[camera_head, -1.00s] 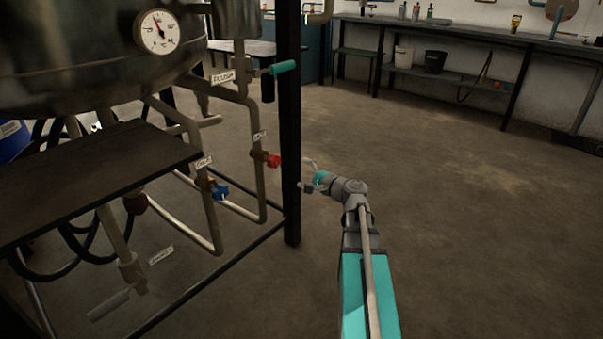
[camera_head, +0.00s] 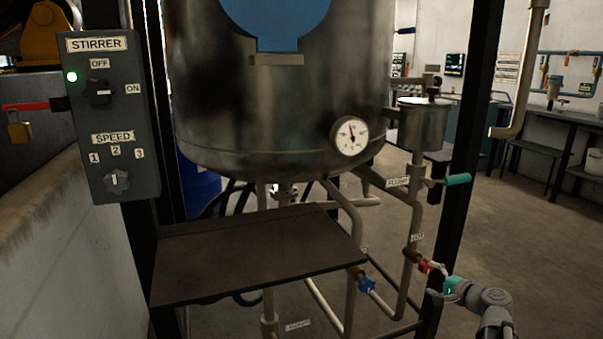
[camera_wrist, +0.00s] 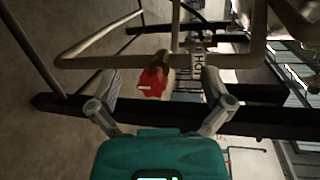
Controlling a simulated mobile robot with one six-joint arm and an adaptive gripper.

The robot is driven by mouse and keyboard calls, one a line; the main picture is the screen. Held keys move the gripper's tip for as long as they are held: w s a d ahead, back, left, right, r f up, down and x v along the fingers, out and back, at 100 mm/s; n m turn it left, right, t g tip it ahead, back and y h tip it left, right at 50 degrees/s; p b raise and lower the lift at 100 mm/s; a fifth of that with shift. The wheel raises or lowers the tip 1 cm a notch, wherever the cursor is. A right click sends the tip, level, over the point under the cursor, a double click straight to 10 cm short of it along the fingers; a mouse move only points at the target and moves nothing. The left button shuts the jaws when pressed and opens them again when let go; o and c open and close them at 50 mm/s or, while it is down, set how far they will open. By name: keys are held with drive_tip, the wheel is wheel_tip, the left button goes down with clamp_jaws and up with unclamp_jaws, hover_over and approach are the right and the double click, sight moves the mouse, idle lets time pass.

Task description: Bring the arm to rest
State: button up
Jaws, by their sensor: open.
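My gripper (camera_head: 440,283) is at the lower right of the head view, at the end of my grey arm. Its two fingers are spread with nothing between them. A red valve handle (camera_head: 425,266) on a vertical pipe is close by it, to its upper left. In the wrist view my gripper (camera_wrist: 160,98) is open, and the red handle (camera_wrist: 151,80) shows beyond and between the fingertips. I cannot tell whether a finger touches it. A black frame post (camera_head: 458,170) rises close by the gripper.
A steel vessel (camera_head: 270,110) with a gauge (camera_head: 350,136) stands above a dark shelf (camera_head: 250,252). A blue valve handle (camera_head: 366,285) and a teal lever (camera_head: 457,179) are on the pipes. A stirrer box (camera_head: 104,120) is at the left. Open floor (camera_head: 530,220) lies right.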

drive_tip(key=s+a+r+n+g+h+p, duration=0.1)
drive_tip(key=s+a+r+n+g+p, duration=0.25)
drive_tip(key=a+r+p, duration=0.6)
drive_tip(key=s+a+r+n+g+p, duration=0.35)
drive_tip(key=a+n+g+p, duration=0.2)
drive_tip(key=p, duration=0.75)
drive_tip(key=s+a+r+n+g+h+p, duration=0.2)
drive_tip(key=s+r+h+p, duration=0.1)
drive_tip(key=r+p, duration=0.6)
drive_tip(key=s+a+r+n+g+h+p, duration=0.2)
drive_tip(key=s+r+p, duration=0.3)
drive_tip(key=r+p, duration=0.4)
drive_tip(key=shift+s+a+g+h+p, duration=0.25)
drive_tip(key=shift+h+p, duration=0.65)
drive_tip(key=shift+p, duration=1.15)
drive_tip(key=shift+d+r, duration=0.1)
